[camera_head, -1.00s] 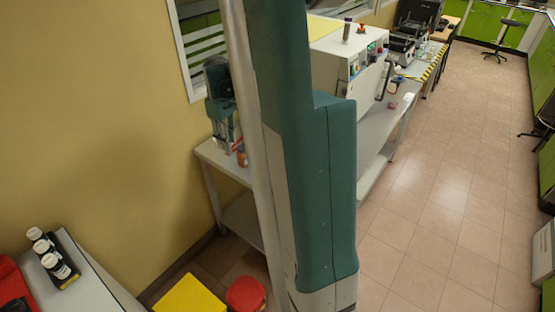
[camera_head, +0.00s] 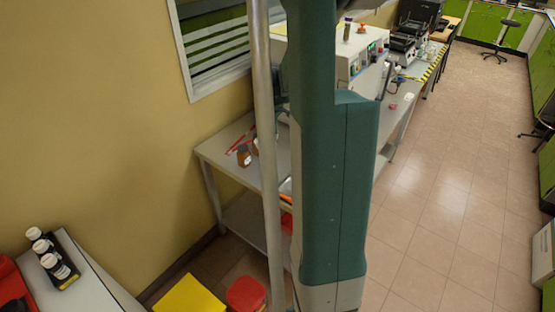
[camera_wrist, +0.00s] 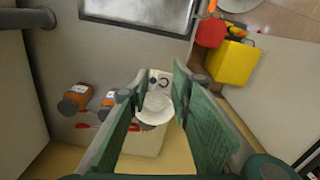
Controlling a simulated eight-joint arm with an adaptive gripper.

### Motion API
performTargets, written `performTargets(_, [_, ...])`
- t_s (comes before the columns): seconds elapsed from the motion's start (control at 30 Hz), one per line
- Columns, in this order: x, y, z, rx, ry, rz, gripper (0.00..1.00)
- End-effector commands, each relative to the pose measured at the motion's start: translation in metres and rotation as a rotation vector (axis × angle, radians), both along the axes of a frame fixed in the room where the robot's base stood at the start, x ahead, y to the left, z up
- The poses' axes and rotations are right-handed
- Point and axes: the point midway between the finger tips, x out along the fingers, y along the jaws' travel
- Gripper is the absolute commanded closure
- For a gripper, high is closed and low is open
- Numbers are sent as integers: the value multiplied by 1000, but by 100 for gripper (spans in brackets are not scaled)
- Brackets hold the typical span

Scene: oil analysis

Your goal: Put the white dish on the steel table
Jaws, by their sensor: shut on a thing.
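The white dish (camera_wrist: 156,106) is between the green fingertips of my gripper (camera_wrist: 156,98) in the wrist view, and the fingers are shut on it. The steel table (camera_head: 216,155) stands against the yellow wall in the head view. Its grey top (camera_wrist: 75,60) seems to be beneath the dish in the wrist view; I cannot tell whether the dish touches it. In the head view the gripper and dish are hidden behind my arm.
Brown bottles (camera_head: 244,155) and red sticks (camera_head: 236,144) lie or stand on the steel table. A white instrument (camera_head: 352,60) stands farther right. A yellow box (camera_head: 190,296) and a red object (camera_head: 246,294) are on the floor. A rack of bottles (camera_head: 60,262) is at lower left.

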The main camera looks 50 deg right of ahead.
Motion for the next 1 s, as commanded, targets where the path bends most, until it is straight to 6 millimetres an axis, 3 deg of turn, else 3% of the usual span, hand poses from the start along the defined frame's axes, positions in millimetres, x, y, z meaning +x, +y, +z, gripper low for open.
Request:
performTargets(0.2, [0, 0, -38, 0, 0, 0, 91])
performTargets(0.4, [0, 0, -60, 0, 0, 0, 91])
performTargets(1.0, [0, 1, -70, 0, 0, 0, 91])
